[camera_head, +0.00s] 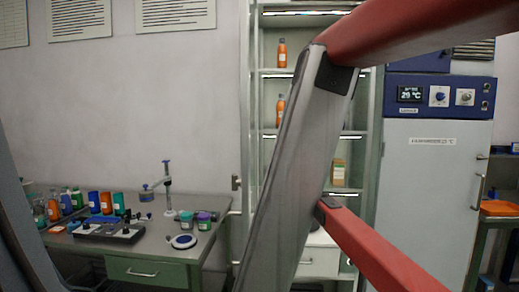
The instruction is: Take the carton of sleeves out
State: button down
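Orange bottles (281,53) stand on higher shelves. At left, a green bench (147,270) holds several bottles, a dark tray (110,231) and a small stand (168,190). At right is a closed grey appliance (425,195) with a blue control panel (440,96).

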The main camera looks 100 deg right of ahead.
aim_at(337, 169)
jog(key=z, duration=5.05)
jog(key=i, duration=2.85)
jog(key=u, duration=0.65)
